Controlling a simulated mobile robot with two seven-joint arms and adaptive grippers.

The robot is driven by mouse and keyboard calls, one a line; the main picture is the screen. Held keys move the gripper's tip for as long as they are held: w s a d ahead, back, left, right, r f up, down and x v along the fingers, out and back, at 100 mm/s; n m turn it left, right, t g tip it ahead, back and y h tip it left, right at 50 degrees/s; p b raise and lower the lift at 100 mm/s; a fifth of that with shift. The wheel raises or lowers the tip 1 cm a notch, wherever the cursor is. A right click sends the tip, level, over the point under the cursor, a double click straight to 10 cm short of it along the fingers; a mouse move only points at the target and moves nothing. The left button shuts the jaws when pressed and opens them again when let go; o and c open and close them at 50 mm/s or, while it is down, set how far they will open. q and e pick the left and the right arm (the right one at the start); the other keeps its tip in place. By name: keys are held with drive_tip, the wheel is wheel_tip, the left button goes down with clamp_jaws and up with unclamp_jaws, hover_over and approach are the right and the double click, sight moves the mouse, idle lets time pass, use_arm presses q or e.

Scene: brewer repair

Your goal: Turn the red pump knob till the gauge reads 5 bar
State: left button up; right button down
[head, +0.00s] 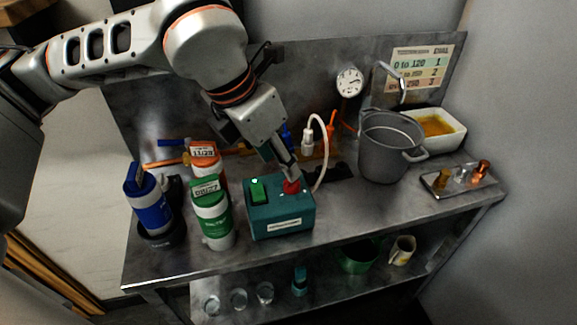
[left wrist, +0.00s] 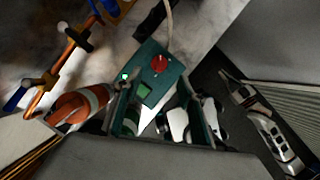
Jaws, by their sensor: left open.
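The red knob (head: 291,186) sits on top of a teal pump box (head: 280,222), beside a green lit switch (head: 258,190). The knob shows whole in the left wrist view (left wrist: 160,63). The round white gauge (head: 349,82) is on the back panel; its reading is too small to tell. My left gripper (head: 288,174) points down at the knob and partly hides it in the head view. It is open, and I cannot tell whether its fingers touch the knob. My right gripper is not in view.
A green-banded canister (head: 213,222), an orange-banded canister (head: 205,158) and a blue canister (head: 150,208) stand left of the box. A white hose (head: 322,150) rises behind it. A grey pot (head: 388,150) and a small tray (head: 460,188) are to the right.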

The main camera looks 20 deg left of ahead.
sight(286, 182)
use_arm(q)
drive_tip(key=x, duration=0.6)
drive_tip(key=shift+w+f, duration=0.1)
drive_tip(key=shift+f, duration=0.1)
drive_tip(key=shift+w+d+f, duration=0.1)
drive_tip(key=shift+w+f, duration=0.15)
drive_tip(key=shift+f, duration=0.3)
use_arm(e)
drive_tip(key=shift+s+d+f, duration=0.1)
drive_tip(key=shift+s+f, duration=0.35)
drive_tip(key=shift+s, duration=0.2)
use_arm(q)
drive_tip(key=c, duration=1.1)
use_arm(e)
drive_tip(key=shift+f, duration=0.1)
